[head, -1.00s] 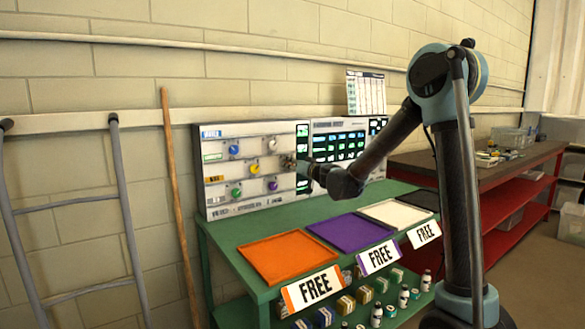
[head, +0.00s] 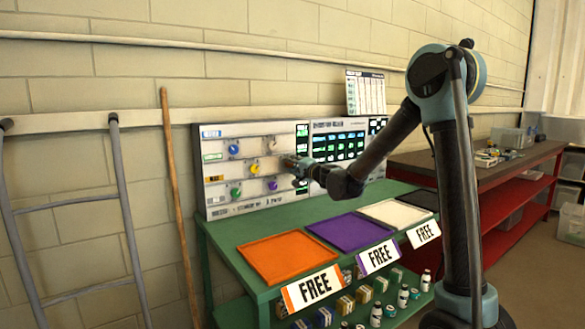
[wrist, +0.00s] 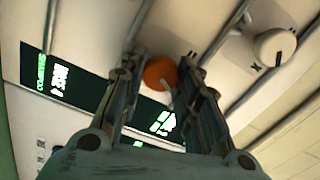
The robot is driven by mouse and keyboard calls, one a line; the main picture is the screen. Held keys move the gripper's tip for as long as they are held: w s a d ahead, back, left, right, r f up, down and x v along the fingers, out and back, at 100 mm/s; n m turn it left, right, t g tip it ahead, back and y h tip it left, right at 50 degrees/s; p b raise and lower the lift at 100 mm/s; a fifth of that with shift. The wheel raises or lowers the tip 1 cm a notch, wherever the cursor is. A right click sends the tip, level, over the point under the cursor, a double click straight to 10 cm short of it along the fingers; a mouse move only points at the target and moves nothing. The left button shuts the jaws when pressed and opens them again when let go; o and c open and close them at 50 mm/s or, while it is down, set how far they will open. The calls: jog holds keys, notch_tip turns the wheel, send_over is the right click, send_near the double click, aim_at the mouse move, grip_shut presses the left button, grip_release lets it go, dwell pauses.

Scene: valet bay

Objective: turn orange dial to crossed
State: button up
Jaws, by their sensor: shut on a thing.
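The orange dial (wrist: 159,72) sits on the pale panel, between the fingertips of my gripper (wrist: 160,66) in the wrist view. My gripper is shut on it. A light pointer line on the dial runs toward the lower part of the picture. A small dark mark of two strokes (wrist: 190,56) lies just right of the dial; the fingers hide other marks around it. In the head view my gripper (head: 284,160) is against the right side of the dial panel (head: 222,174), and the orange dial is hidden behind it.
A white dial (wrist: 275,46) with a dark pointer is nearby, with an X mark (wrist: 256,67) by it. Blue (head: 234,149), yellow (head: 254,169) and green (head: 236,193) dials share the panel. Orange (head: 287,257) and purple (head: 350,231) trays lie on the green bench below.

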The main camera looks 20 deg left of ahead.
jog(key=shift+w+d+f+m, duration=0.1)
jog(key=shift+d+m, duration=0.05)
jog(key=shift+m, duration=0.6)
jog(key=shift+w+d+m, duration=0.1)
jog(key=shift+m, duration=0.65)
jog(key=o, duration=1.1)
jog(key=shift+c, duration=0.2)
jog(key=shift+a, duration=0.1)
jog(key=shift+s, duration=0.1)
jog(key=v, duration=1.2)
jog(key=shift+f, duration=0.1)
